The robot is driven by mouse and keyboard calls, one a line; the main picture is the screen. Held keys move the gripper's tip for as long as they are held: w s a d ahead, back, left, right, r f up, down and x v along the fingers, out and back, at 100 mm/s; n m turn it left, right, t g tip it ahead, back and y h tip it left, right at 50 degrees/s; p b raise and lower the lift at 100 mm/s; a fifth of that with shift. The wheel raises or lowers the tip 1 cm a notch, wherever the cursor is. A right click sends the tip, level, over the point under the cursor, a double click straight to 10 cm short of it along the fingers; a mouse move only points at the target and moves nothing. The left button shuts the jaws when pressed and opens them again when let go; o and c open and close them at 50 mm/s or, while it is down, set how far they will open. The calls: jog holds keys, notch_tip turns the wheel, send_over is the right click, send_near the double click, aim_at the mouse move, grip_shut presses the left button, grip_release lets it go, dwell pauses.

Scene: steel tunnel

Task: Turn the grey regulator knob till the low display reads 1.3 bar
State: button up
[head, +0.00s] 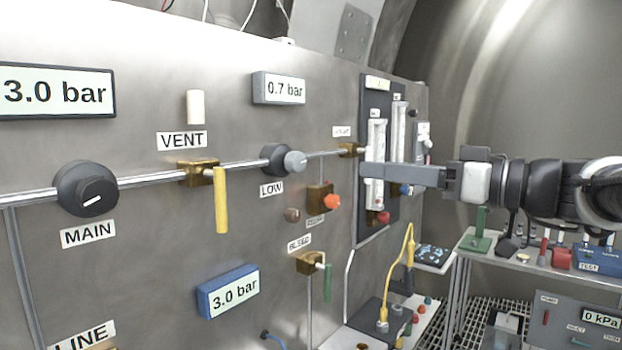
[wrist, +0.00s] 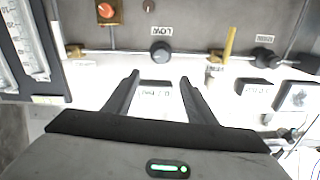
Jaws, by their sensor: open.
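The grey regulator knob (head: 294,161) sits on a black body above the LOW label (head: 271,189) on the steel panel. The low display (head: 284,89) above it reads 0.7 bar. My gripper (head: 363,175) is right of the knob in the head view, pointing left and apart from it. In the wrist view, which is upside down, my gripper (wrist: 160,75) is open and empty. The knob (wrist: 160,53) shows just beyond and between the fingertips, and the low display (wrist: 156,88) shows between the fingers.
The yellow VENT lever (head: 221,200) and the MAIN knob (head: 87,188) are to the left. An orange-red knob (head: 332,202) is below right of the grey one. Flowmeter tubes (head: 376,150) stand behind my fingers. The panel between LOW and VENT is clear.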

aim_at(300, 162)
jog(key=p+x, duration=0.1)
jog(key=x, duration=1.5)
jog(key=shift+a, duration=0.25)
jog(key=c, duration=1)
jog(key=shift+c, duration=0.2)
jog(key=shift+m+b, duration=0.3)
jog(key=shift+m, duration=0.1)
